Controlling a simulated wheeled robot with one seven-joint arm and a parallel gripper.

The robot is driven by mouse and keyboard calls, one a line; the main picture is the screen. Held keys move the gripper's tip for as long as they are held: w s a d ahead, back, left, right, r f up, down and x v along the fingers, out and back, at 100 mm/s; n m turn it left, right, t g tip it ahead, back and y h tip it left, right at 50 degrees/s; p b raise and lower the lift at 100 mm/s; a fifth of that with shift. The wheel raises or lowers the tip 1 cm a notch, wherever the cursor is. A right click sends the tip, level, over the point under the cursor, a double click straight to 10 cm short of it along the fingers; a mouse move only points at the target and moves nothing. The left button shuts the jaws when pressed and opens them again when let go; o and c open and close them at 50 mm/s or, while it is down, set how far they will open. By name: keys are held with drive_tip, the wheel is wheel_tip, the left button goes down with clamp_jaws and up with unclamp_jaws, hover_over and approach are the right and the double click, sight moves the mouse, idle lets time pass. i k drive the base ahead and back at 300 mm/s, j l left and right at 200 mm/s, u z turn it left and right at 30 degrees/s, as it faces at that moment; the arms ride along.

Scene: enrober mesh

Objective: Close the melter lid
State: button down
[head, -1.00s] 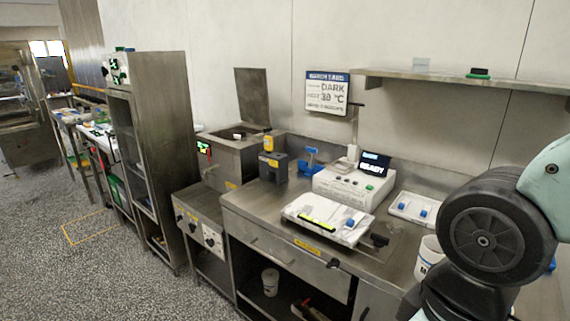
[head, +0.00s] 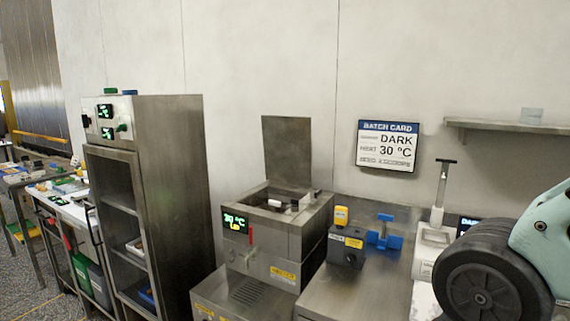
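The melter (head: 275,243) is a steel box left of the counter, with a green display reading 30 °C on its front. Its flat steel lid (head: 287,150) stands upright at the back of the box, so the melter is open. A dark opening with a small white and dark item shows in its top. Part of my arm, a teal link and a dark round joint, fills the lower right of the head view. My gripper is not in view.
A tall steel cabinet (head: 183,190) stands left of the melter. On the counter to its right are a dark box with a yellow top (head: 346,247) and a blue holder (head: 384,234). A batch card (head: 388,146) hangs on the wall; a shelf (head: 505,126) juts out at right.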

sight(287, 140)
drive_tip(key=i+j, duration=0.15)
drive_tip(key=j, duration=0.3)
drive_tip(key=i+j+z, duration=0.1)
drive_tip(key=j, duration=0.35)
drive_tip(key=i+j, duration=0.2)
drive_tip(key=j, duration=0.25)
drive_tip(key=i+j+z, duration=0.1)
drive_tip(key=j, duration=0.35)
drive_tip(key=i+j, duration=0.15)
drive_tip(key=j, duration=0.3)
drive_tip(key=i+j+z, duration=0.15)
drive_tip(key=j, duration=0.3)
